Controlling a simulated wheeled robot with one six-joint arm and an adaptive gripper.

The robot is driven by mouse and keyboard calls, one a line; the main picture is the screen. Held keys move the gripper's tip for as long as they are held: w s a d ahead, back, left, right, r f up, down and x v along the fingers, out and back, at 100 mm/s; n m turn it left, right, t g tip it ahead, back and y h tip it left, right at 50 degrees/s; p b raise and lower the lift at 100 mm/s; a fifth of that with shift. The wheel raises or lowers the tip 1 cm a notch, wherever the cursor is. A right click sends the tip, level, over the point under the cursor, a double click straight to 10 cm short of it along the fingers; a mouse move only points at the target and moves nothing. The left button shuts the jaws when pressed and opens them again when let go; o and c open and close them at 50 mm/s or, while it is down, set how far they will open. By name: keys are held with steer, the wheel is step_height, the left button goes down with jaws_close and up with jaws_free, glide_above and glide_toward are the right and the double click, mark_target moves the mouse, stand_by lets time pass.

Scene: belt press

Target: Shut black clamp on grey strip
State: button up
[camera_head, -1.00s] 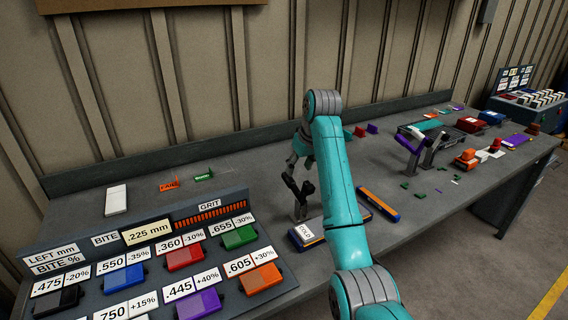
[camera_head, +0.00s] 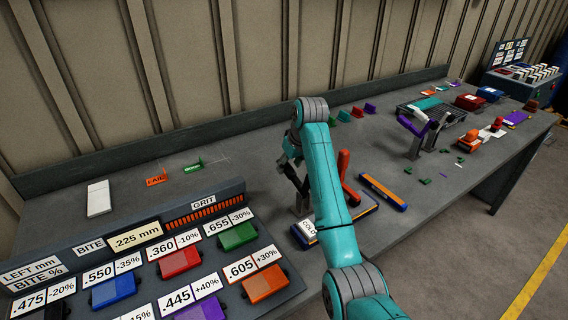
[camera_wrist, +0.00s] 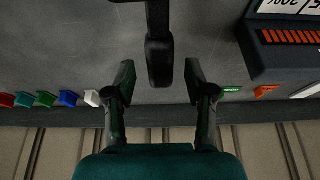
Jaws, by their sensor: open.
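The black clamp's handle (camera_wrist: 160,48) hangs into the wrist view from the top edge, its rounded end between the fingers of my open gripper (camera_wrist: 158,76). Gaps show on both sides, so no finger visibly touches it. In the head view a dark lever (camera_head: 293,176) stands above a grey post (camera_head: 302,204), just left of my arm. My fingers are hard to separate from it there. The lever slants, and I cannot tell how far it is swung. The grey strip cannot be made out; my arm covers part of the press.
A red-orange handle (camera_head: 344,172) stands upright just right of my arm. A plate marked COLD (camera_head: 307,228) lies at the foot of the post. A purple clamp (camera_head: 412,127) stands farther right. The label panel (camera_head: 137,238) with coloured blocks fills the left front.

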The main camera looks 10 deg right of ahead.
steer(key=shift+w+a+f, duration=0.1)
steer(key=shift+w+f, duration=0.15)
steer(key=shift+f, duration=0.45)
jaws_close()
